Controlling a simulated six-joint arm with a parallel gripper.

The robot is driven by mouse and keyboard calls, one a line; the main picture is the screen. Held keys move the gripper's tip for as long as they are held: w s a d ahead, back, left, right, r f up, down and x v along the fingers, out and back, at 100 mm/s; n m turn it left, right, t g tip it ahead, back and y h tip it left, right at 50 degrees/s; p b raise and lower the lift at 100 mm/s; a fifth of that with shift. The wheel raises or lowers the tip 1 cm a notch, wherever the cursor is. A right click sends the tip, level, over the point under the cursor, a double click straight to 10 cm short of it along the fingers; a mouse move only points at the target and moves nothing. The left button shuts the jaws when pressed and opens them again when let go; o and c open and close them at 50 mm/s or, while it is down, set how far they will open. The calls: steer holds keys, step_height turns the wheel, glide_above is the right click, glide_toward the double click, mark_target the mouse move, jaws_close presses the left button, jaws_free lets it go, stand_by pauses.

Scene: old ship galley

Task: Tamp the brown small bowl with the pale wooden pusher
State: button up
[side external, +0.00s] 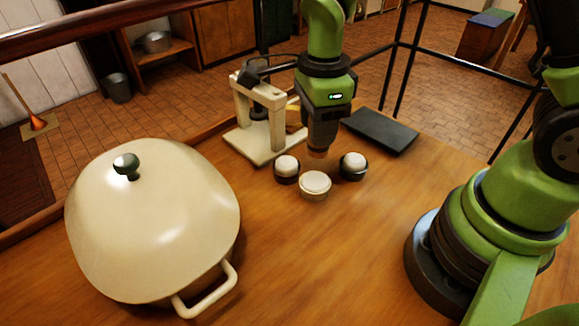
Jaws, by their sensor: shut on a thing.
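My gripper (320,140) points straight down above and behind the small bowls. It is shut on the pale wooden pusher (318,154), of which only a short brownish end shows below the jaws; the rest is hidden. The brown small bowl (287,179), dark brown with a white rounded fill, stands at the left of the group, to the lower left of my gripper. The pusher end appears apart from this bowl, in the air above the table.
A cream small bowl (315,194) and a dark greenish one (353,175), both white-filled, stand close by. A pale wooden stand (262,147) with a dark tool is behind left. A black slab (380,131) lies behind right. A large cream lidded pot (150,225) fills the left.

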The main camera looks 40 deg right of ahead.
stand_by(0.5)
steer(key=shift+w+a+f+n, duration=0.15)
steer(key=shift+w+f+n, duration=0.85)
steer(key=shift+n, duration=0.5)
steer(key=shift+w+a+f+n, duration=0.15)
steer(key=shift+w+f+n, duration=0.5)
steer(key=shift+w+n, duration=0.7)
steer(key=shift+w+a+f+n, duration=0.15)
steer(key=shift+w+f+n, duration=0.75)
steer(key=shift+n, duration=0.75)
steer(key=shift+f, duration=1)
steer(key=shift+r, duration=0.1)
step_height(320, 180, up, 7)
